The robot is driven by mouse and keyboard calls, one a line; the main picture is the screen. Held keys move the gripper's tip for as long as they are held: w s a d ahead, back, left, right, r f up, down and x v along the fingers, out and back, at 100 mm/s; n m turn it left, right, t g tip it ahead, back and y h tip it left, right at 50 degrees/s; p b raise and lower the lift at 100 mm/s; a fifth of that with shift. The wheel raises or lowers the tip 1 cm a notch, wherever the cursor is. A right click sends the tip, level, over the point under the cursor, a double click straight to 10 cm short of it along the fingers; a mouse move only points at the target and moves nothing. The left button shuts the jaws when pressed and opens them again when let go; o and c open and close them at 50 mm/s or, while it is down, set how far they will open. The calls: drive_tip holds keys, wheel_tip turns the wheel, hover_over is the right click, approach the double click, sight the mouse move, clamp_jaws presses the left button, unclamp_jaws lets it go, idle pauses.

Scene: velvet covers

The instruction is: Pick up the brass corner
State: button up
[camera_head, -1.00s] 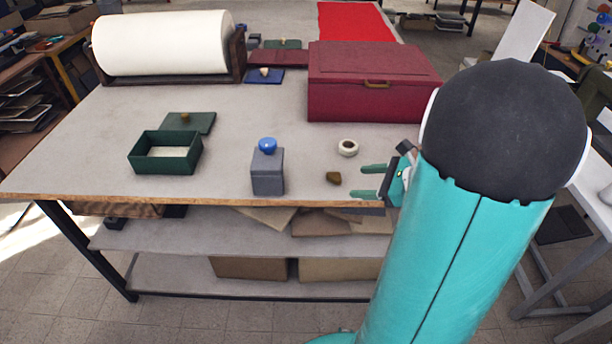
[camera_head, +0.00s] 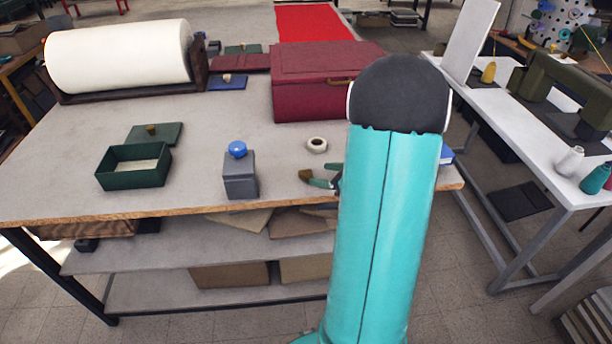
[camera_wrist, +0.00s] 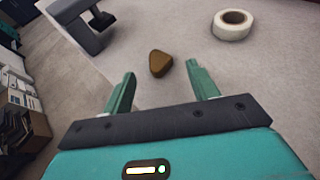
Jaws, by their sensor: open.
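The brass corner (camera_wrist: 160,63) is a small brown, rounded triangular piece lying on the grey tabletop. In the wrist view it sits just beyond my fingertips, roughly midway between their lines. My gripper (camera_wrist: 158,84) is open and empty, its two green fingers apart on either side of the gap. In the head view the brass corner (camera_head: 306,175) shows at the tips of my gripper (camera_head: 318,176). My own arm hides part of the gripper there. I cannot tell from the head view whether they touch.
A white tape roll (camera_head: 316,145) lies behind the corner. A grey box with a blue knob (camera_head: 239,176) stands to the left, near the table's front edge (camera_head: 200,210). A green open box (camera_head: 133,178) is farther left, and a dark red chest (camera_head: 300,95) stands behind.

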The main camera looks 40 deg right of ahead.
sight(307, 172)
drive_tip(key=x, duration=0.5)
drive_tip(key=shift+w, duration=0.1)
drive_tip(key=c, duration=1.1)
drive_tip(key=shift+o, duration=0.2)
